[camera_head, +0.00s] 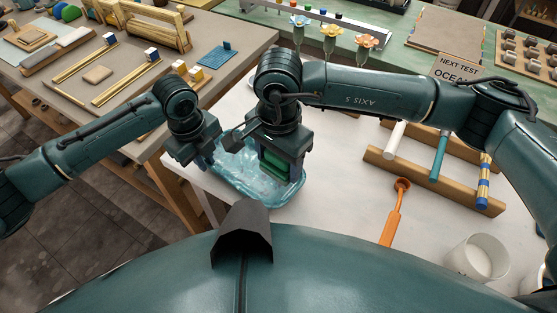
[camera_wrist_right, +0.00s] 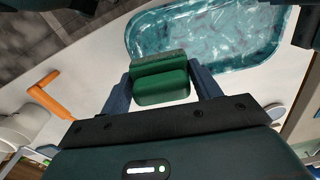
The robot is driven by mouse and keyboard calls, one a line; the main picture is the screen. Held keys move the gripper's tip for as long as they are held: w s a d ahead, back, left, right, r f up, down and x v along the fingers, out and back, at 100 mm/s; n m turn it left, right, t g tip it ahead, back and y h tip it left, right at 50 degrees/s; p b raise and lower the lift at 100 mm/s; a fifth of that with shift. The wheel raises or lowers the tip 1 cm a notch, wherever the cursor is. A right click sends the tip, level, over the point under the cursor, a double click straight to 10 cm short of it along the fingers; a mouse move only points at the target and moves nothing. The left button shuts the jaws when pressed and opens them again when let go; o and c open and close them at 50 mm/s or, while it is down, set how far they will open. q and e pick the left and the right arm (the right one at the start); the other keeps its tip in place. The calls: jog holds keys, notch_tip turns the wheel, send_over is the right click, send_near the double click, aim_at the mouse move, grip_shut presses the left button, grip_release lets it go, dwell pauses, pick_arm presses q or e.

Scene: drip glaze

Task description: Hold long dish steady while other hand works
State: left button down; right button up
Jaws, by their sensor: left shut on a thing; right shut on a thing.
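The long dish (camera_head: 230,178) is a shallow oblong with glossy mottled teal-blue glaze, on the white table near its left edge. It also shows in the right wrist view (camera_wrist_right: 215,40). My left gripper (camera_head: 203,160) is shut on the dish's left rim; its fingertips are partly hidden. My right gripper (camera_head: 279,172) is shut on a green two-layered block (camera_wrist_right: 160,82), which looks like a sponge. The block is at the dish's right part in the head view; whether it touches the glaze is unclear. My right gripper hides some of the dish.
An orange-handled tool (camera_head: 396,208) lies right of the dish. A wooden rack (camera_head: 380,161) holds white, teal and striped rods. A white cup (camera_head: 472,262) stands at the lower right. White tabletop is clear between dish and orange tool.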

pick_arm(q)
jog(key=shift+s+d+f, duration=0.1)
jog(key=shift+s+f, duration=0.25)
jog(key=shift+s, duration=0.05)
jog(key=c, duration=1.6)
grip_release()
jog(key=shift+o, duration=1.2)
jog(key=shift+w, duration=0.1)
jog(key=shift+w+r, duration=0.15)
jog(key=shift+r, duration=0.1)
notch_tip(320, 180, up, 12)
jog(key=shift+s+a, duration=0.25)
jog(key=shift+s, duration=0.05)
